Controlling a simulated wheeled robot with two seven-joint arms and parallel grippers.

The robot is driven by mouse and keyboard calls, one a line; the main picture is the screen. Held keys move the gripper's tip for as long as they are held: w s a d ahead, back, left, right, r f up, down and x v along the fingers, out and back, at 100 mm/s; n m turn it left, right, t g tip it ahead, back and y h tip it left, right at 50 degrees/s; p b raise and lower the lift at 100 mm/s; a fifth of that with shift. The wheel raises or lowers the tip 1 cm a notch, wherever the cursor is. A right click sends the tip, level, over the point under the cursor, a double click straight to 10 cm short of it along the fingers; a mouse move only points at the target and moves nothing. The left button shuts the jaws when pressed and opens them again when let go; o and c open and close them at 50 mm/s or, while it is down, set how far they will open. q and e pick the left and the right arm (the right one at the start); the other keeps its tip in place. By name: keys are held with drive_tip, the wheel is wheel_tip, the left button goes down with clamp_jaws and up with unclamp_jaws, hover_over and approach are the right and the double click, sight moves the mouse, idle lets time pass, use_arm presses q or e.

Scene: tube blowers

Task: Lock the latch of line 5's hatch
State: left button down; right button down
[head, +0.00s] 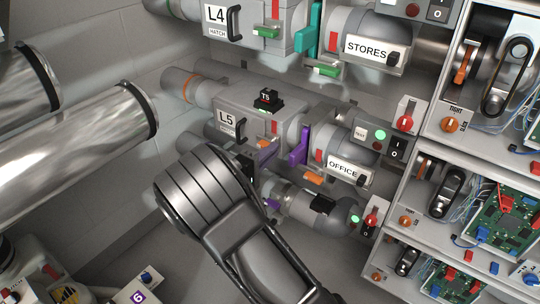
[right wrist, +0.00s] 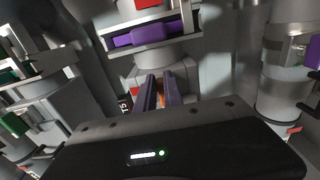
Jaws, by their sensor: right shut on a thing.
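Line 5's hatch housing (head: 242,97) is a grey box with an L5 label (head: 227,118) in the middle of the head view. A black handle shows beside the label. A small orange latch (head: 264,143) is on the housing's lower front, partly hidden by my gripper. My right gripper (head: 254,160) reaches up to it from below. In the right wrist view, the fingers of my right gripper (right wrist: 163,88) are close together with an orange piece between them, apparently the latch. Its exact position is hidden by the fingers. My left gripper is not in view.
A purple gate plate (head: 300,147) stands right of the hatch, near the OFFICE label (head: 342,169). Line 4's housing (head: 275,12) is above. Cabinets with electronics (head: 480,140) fill the right side. Large metal pipes (head: 75,142) cross the left.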

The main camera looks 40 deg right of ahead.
drive_tip(key=shift+f, duration=0.1)
idle(0.3)
drive_tip(key=c, duration=1.5)
unclamp_jaws()
drive_tip(key=shift+o, duration=0.2)
drive_tip(key=shift+a, duration=0.1)
drive_tip(key=p+v, duration=0.1)
drive_tip(key=v, duration=0.6)
drive_tip(key=shift+a, duration=0.3)
drive_tip(key=shift+s, duration=0.1)
